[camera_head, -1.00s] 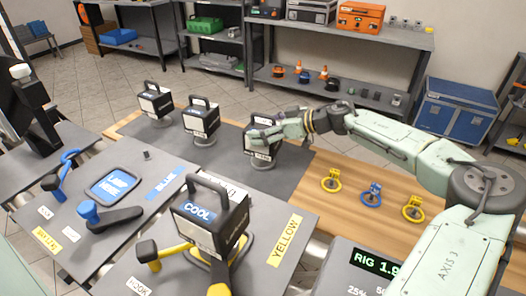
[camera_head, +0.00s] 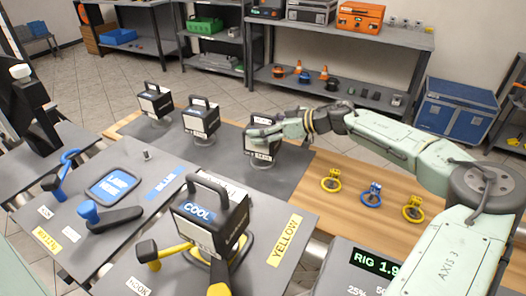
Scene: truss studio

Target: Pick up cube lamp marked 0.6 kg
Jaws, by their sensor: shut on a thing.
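Several black and white cube lamps with top handles stand in a row on a dark grey mat (camera_head: 298,182) on the wooden table. The right one (camera_head: 263,153) is at my gripper (camera_head: 258,138), which comes in from the right and is shut on it at its upper front. Its round grey base shows below it, at the mat. The middle lamp (camera_head: 200,124) and the left lamp (camera_head: 153,103) stand upright and apart from my gripper. Their small white labels are too small to read, so I cannot tell which is marked 0.6 kg. My fingertips partly blend with the lamp.
A larger lamp marked COOL (camera_head: 207,226) stands on the near panel marked YELLOW (camera_head: 286,241). Two yellow clamps and one blue clamp (camera_head: 372,195) lie right of the mat. Shelves stand behind.

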